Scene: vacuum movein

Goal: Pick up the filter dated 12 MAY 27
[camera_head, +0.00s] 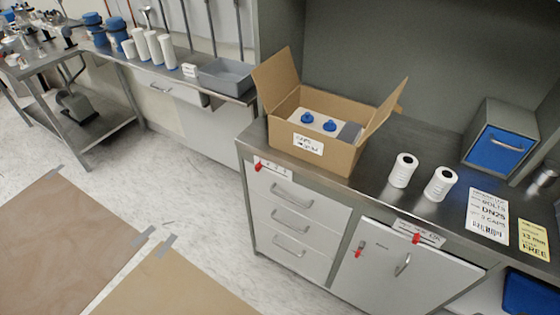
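Two white cylindrical filters with dark holes in their tops stand upright on the right-hand metal counter: a left one (403,170) and a right one (440,184). They stand side by side, a little apart. Small markings on their sides are too small to read, so I cannot tell which one bears 12 MAY 27. Several white cylinders (153,47) with blue ends stand on the far left bench; no date is readable on them either. My gripper is not in view.
An open cardboard box (315,128) with blue-knobbed contents stands left of the filters. Right of them lie a white printed sheet (488,214) and a yellow sheet (533,240). A blue-fronted case (500,143) stands behind. A grey tray (226,77) is on the far bench. Brown boards (70,235) cover floor.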

